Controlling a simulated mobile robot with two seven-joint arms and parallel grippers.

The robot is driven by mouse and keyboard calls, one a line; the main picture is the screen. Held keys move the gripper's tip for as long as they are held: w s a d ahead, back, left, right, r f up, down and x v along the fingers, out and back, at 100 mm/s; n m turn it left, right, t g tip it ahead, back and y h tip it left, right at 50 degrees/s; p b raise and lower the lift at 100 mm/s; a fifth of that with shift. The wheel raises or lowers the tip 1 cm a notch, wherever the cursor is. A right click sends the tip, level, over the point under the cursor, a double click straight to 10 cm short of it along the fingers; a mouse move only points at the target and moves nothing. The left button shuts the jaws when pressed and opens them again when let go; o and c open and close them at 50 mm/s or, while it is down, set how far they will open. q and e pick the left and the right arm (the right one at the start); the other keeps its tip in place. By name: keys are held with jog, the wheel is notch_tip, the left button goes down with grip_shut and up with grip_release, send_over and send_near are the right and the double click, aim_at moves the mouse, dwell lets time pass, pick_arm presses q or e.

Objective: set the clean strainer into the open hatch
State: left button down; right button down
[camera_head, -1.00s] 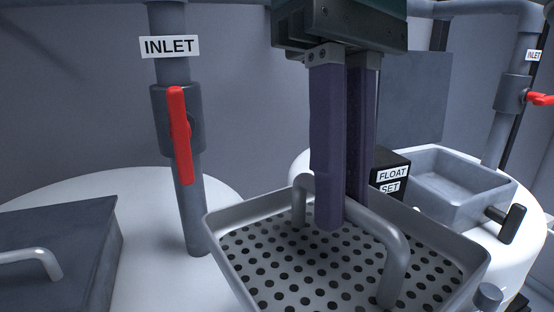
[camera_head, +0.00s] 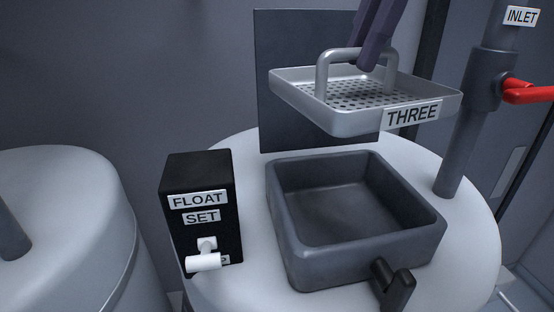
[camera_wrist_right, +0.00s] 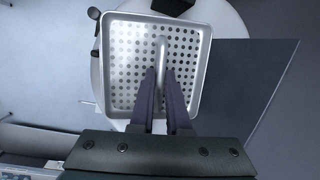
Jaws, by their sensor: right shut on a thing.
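The strainer (camera_head: 345,120) is a shallow, light grey square tray with a perforated floor, a bar handle and a label reading THREE. It hangs roughly level above the far side of the open hatch (camera_head: 285,225), a dark grey square box on the white tank, and is apart from it. My right gripper (camera_head: 368,62) is shut on the strainer's handle. In the right wrist view the gripper (camera_wrist_right: 161,78) holds the handle, and the strainer (camera_wrist_right: 125,55) hides the hatch. The hatch looks empty inside. My left gripper is not in view.
A black box (camera_head: 170,205) labelled FLOAT SET, with a white lever, stands left of the hatch. A black handle (camera_head: 395,285) juts from the hatch's front. A dark panel (camera_head: 290,50) stands behind. A pipe (camera_head: 460,150) with a red valve lever rises at right.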

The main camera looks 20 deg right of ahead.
jog(key=shift+w+d+r+m, duration=0.25)
jog(key=shift+w+d+m, duration=0.1)
jog(key=shift+d+m, duration=0.2)
jog(key=shift+w+d+f+m+t, duration=0.2)
jog(key=shift+m+t, duration=0.1)
jog(key=shift+m, duration=0.15)
jog(key=shift+d+f+b, duration=0.1)
jog(key=shift+f+b, duration=7.7)
jog(key=shift+f, duration=2.25)
jog(key=c, duration=0.9)
grip_release()
jog(key=shift+r, duration=0.15)
jog(key=shift+r+p, duration=0.3)
jog(key=shift+p, duration=0.15)
jog(key=p+v, duration=0.7)
jog(key=v, duration=0.5)
jog(key=shift+a, duration=0.25)
